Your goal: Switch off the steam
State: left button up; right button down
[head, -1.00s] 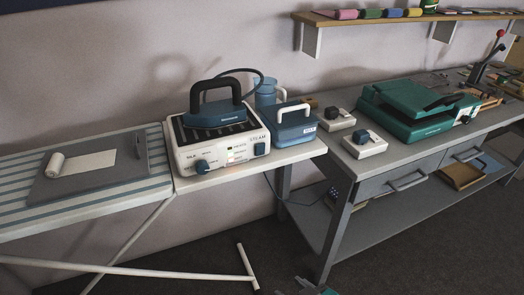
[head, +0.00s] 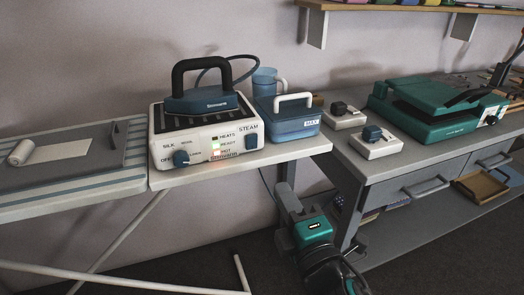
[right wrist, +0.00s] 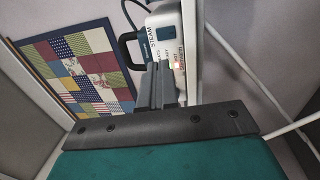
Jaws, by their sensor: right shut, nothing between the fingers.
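The white steam station (head: 183,143) stands at the right end of the ironing board, with the blue iron (head: 205,102) resting on top. Its front panel has a blue dial (head: 181,159) at the left, small lights in the middle and a blue switch (head: 251,141) under the word STEAM at the right. The switch also shows in the right wrist view (right wrist: 163,33), beyond the fingers. I cannot tell which way it is set. My right gripper (head: 288,194) is shut and empty, below and right of the station and apart from it; its fingers (right wrist: 158,70) show in the wrist view.
A blue tank (head: 287,125) with a white handle sits right of the station, a blue jug (head: 265,82) behind it. A patchwork picture (right wrist: 80,68) shows in the wrist view.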

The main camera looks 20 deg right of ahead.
send_near(254, 139)
jog(key=w, duration=0.4)
jog(key=w+r, duration=0.1)
jog(key=w, duration=0.1)
jog(key=shift+w, duration=0.4)
dwell(0.3)
